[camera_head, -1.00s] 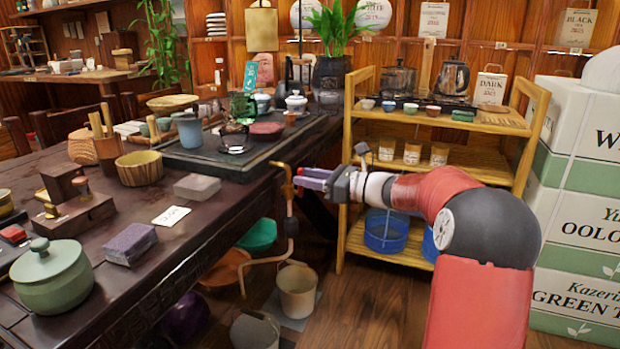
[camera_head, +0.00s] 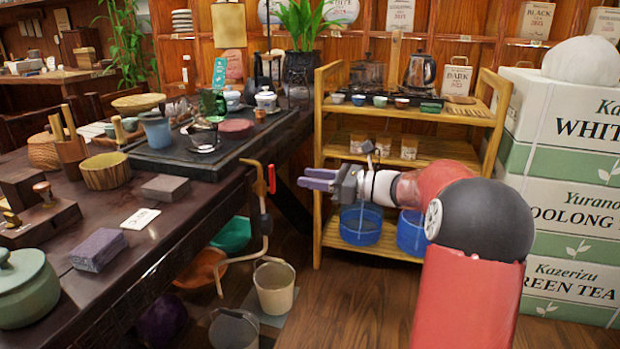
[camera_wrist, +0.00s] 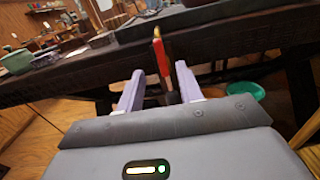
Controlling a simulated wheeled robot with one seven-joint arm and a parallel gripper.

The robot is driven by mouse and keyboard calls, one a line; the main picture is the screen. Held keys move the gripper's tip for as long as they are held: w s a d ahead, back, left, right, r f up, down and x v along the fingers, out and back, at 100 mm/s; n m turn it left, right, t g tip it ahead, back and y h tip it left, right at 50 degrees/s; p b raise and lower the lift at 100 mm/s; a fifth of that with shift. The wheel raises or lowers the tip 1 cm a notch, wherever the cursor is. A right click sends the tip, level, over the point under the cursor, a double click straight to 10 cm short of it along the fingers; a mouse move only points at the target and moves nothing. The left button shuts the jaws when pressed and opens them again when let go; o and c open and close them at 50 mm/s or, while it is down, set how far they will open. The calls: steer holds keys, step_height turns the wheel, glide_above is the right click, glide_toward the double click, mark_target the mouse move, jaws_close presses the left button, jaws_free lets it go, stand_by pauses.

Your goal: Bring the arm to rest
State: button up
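My gripper (camera_head: 303,179) is held level beside the dark table, pointing left. In the wrist view its two pale purple fingers (camera_wrist: 159,70) stand apart with nothing clamped between them. A red valve handle (camera_head: 271,179) stands upright on a copper pipe (camera_head: 264,222) at the table's edge. The fingertips are a little to the right of the handle, with a gap in the head view. In the wrist view the red handle (camera_wrist: 161,56) shows ahead, between the finger lines. My arm is stretched out, bent at the elbow.
The dark table (camera_head: 190,215) with tea ware is on the left. A wooden shelf (camera_head: 450,150) stands behind my arm, with blue tubs (camera_head: 361,225) on its bottom level. Stacked tea boxes (camera_head: 570,180) are at right. Buckets (camera_head: 274,288) stand on the floor below the pipe.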

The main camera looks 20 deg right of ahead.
steer(key=s+a+f+n+g+h+p, duration=0.1)
steer(key=s+a+f+n+g+h, duration=0.15)
steer(key=s+a+n, duration=0.55)
steer(key=s+a+f+n+g+h, duration=0.2)
steer(key=s+a+n+g+h, duration=0.3)
steer(key=s, duration=0.4)
steer(key=s+d+f+n+t+h, duration=0.1)
steer(key=s+d+n+h, duration=0.1)
steer(key=s+n, duration=0.4)
steer(key=s+d+f+n+t+h+p, duration=0.1)
steer(key=s+n+h, duration=0.4)
steer(key=s, duration=0.5)
steer(key=shift+s+d+f+n, duration=0.3)
steer(key=shift+d+f+n, duration=0.4)
steer(key=shift+d, duration=0.1)
steer(key=shift+r+t, duration=0.1)
steer(key=shift+t, duration=0.15)
